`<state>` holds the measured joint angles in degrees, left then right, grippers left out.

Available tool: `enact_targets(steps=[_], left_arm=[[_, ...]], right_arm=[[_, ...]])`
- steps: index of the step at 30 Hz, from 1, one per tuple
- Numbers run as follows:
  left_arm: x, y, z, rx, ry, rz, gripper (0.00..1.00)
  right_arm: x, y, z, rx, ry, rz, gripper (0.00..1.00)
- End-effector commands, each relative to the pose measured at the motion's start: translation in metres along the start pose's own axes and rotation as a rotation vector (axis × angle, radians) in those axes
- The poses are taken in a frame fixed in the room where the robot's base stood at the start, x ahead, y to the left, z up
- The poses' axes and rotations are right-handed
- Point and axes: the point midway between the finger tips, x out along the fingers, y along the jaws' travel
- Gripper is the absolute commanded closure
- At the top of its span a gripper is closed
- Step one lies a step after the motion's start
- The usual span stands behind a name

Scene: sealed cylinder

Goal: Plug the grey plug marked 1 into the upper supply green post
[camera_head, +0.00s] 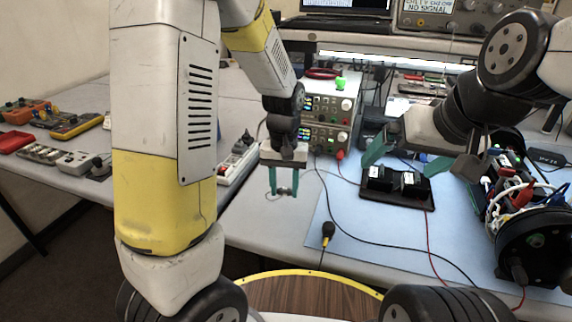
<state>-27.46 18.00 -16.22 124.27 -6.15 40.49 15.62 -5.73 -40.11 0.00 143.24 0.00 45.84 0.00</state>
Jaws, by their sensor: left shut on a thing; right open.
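My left gripper (284,193) points down in front of the stacked power supplies, above the table's front part. Its teal fingers are shut on a small dark grey thing, seemingly the grey plug (285,190); no number is legible on it. The upper supply (316,104) stands behind and to the right of this gripper. A green knob-like thing (340,84) shows at its top right; the small posts on its front are hard to tell apart. My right gripper (407,157) is open and empty, its fingers wide apart above the black tray.
A black tray with two black blocks (397,186) lies on the blue mat (375,222). A black-and-yellow plug (327,232) lies near the front edge with its cable. An opened cylinder (530,240) with wires stands at right. Meters (80,123) lie at left.

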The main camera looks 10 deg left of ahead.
Motion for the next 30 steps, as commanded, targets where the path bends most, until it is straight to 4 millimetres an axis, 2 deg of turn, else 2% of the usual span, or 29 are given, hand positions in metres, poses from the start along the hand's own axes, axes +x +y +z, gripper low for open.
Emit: enact_targets(steps=[3, 10, 16, 30], left_arm=[[-0.003, 0.009, 0.023, 0.004, 0.001, 0.001, 0.97], [-0.005, 0.018, 0.048, 0.002, 0.001, 0.0, 0.97], [-0.005, 0.02, 0.055, 0.0, 0.0, 0.0, 0.97], [-0.005, 0.02, 0.055, 0.0, 0.0, 0.0, 0.97]], right_arm=[[0.0, 0.0, 0.0, 0.0, 0.0, 0.0, 0.0], [0.0, 0.0, 0.0, 0.0, 0.0, 0.0, 0.0], [0.0, 0.0, 0.0, 0.0, 0.0, 0.0, 0.0], [0.0, 0.0, 0.0, 0.0, 0.0, 0.0, 0.0]])
